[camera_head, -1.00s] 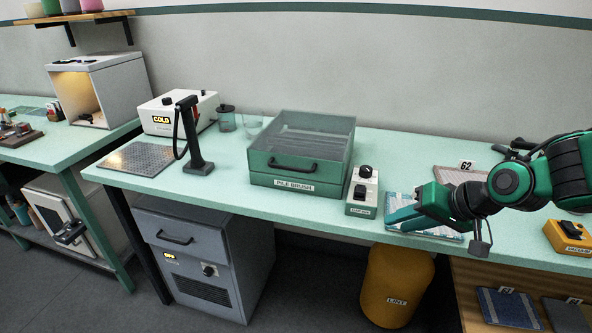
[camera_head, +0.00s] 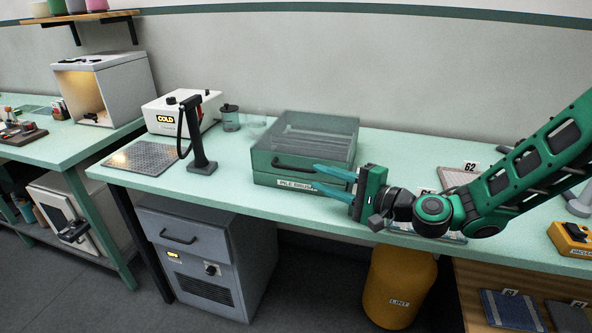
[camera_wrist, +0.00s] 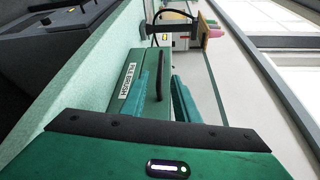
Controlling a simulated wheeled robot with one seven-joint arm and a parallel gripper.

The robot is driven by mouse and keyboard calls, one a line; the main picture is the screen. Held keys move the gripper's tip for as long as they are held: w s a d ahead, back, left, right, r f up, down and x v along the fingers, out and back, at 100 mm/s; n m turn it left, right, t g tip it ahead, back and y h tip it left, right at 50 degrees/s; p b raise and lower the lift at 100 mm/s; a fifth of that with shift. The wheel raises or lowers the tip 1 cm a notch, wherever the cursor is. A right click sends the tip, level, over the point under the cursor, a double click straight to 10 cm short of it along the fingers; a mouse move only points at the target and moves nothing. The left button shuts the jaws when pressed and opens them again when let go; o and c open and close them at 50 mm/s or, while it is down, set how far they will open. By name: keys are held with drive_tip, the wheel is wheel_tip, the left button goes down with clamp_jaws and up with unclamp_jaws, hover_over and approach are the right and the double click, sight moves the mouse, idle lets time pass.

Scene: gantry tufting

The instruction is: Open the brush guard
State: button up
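The brush guard is the clear cover (camera_head: 318,128) over the green box labelled PILE BRUSH (camera_head: 268,180), and it looks closed. Its dark handle (camera_head: 294,163) runs across the front. My gripper (camera_head: 316,180) is open, its two teal fingers pointing left at the right part of the box front. In the wrist view, the fingers (camera_wrist: 168,98) are apart, with the handle (camera_wrist: 160,68) ahead of them and nothing visible between them. I cannot tell whether a finger touches the box. My gripper hides the box's lower right front and the small control box beside it.
A numbered sample (camera_head: 457,178) and a yellow vacuum switch box (camera_head: 570,238) lie to the right. The bench front (camera_head: 235,200) left of the gripper is clear.

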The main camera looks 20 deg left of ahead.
sight(295, 169)
drive_tip(key=x, duration=0.9)
drive_tip(key=shift+a, duration=0.2)
clamp_jaws()
